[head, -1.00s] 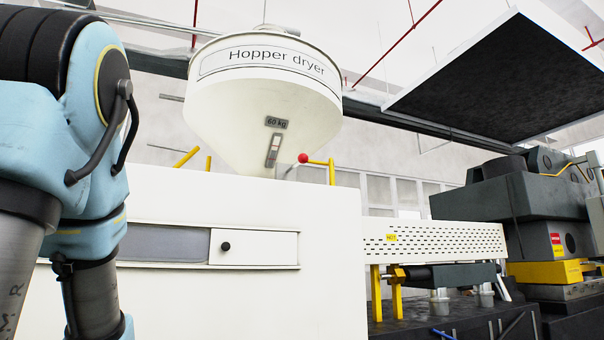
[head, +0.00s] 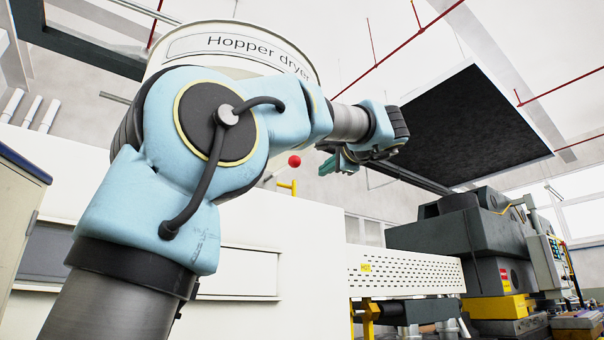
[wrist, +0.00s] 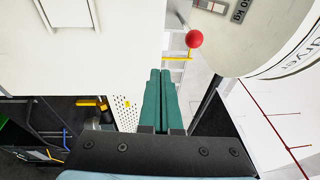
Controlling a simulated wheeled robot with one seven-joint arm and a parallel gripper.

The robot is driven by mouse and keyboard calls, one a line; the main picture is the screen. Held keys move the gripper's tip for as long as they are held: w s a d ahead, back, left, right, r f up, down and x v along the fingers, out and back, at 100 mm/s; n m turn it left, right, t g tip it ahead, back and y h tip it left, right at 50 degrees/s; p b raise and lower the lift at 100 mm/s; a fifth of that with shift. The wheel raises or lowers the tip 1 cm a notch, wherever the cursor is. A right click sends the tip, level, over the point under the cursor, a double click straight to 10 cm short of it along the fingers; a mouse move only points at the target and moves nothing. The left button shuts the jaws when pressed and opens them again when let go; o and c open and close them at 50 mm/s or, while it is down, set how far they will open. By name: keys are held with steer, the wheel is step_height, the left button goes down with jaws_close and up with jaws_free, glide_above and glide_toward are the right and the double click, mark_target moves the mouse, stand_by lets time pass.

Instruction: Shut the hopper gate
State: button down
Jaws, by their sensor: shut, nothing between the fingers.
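The white hopper dryer (head: 180,45) stands at upper left in the head view, its lower cone mostly hidden behind my arm. In the wrist view the hopper (wrist: 265,28) fills the upper right. The gate lever's red ball knob (head: 294,161) shows just right of my arm. In the wrist view the red knob (wrist: 194,39) lies beyond and slightly right of my fingertips, near a yellow bracket (wrist: 178,57). My gripper (wrist: 161,71) has its green fingers together, empty and apart from the knob. In the head view my gripper (head: 334,166) is right of the knob.
A white machine housing (head: 310,235) stands below the hopper. A perforated white guard (head: 410,273) marked hot extends right towards a dark grey machine (head: 460,235). A dark overhead panel (head: 475,125) hangs at upper right. Open air surrounds my gripper's right side.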

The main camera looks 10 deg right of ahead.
step_height(320, 180, up, 5)
steer(key=s+t, duration=0.1)
steer(key=s, duration=0.2)
steer(key=p, duration=0.7)
glide_toward(282, 169)
steer(key=s+d, duration=0.1)
steer(key=d+r, duration=0.1)
steer(key=d, duration=0.1)
steer(key=shift+s+n+y, duration=0.4)
steer(key=shift+w+a+f, duration=0.1)
steer(key=shift+w+a, duration=0.15)
steer(key=shift+w, duration=0.45)
steer(key=w+a, duration=0.1)
steer(key=w, duration=0.1)
steer(key=w+a+p, duration=0.1)
steer(key=w, duration=0.1)
steer(key=w+a, duration=0.1)
steer(key=w, duration=0.2)
steer(key=shift+a+p, duration=0.15)
steer(key=shift+p, duration=0.15)
steer(key=shift+w+a, duration=0.15)
steer(key=shift+w, duration=0.15)
steer(key=shift+a, duration=0.1)
